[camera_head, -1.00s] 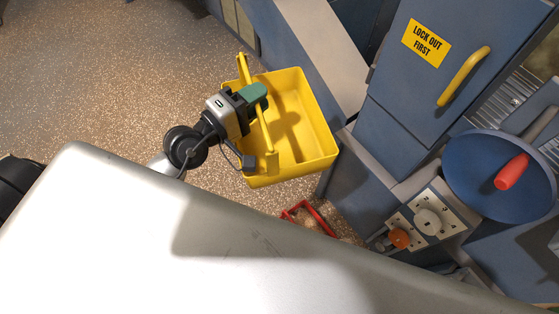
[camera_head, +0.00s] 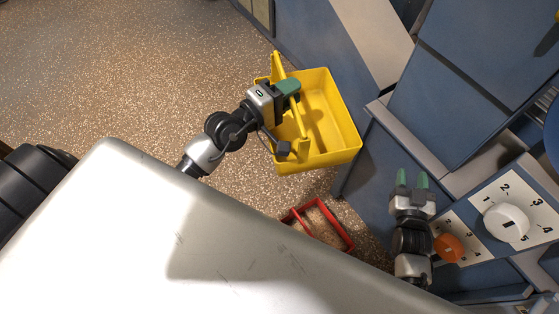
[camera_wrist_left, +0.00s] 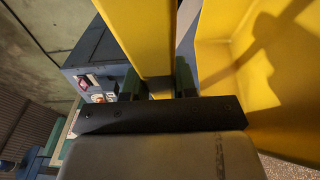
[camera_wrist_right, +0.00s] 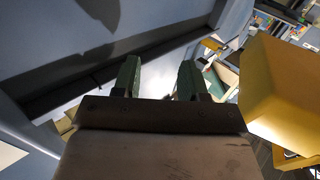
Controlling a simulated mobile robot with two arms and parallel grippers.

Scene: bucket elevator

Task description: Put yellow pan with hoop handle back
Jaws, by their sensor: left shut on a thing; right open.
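The yellow pan with a hoop handle (camera_head: 337,122) is held up near the middle of the head view, open side toward the camera and looking empty. My left gripper (camera_head: 288,90) is shut on its hoop handle, a flat yellow bar that also shows between the fingers in the left wrist view (camera_wrist_left: 142,35). My right gripper (camera_head: 411,180) is open and empty, below and right of the pan, beside the blue machine. In the right wrist view, the yellow pan (camera_wrist_right: 290,90) shows at the right, apart from the open fingers (camera_wrist_right: 160,78).
The blue machine (camera_head: 470,75) fills the right side, with a numbered white dial (camera_head: 506,222) and an orange knob (camera_head: 448,248) close to my right arm. Open floor lies left of the pan.

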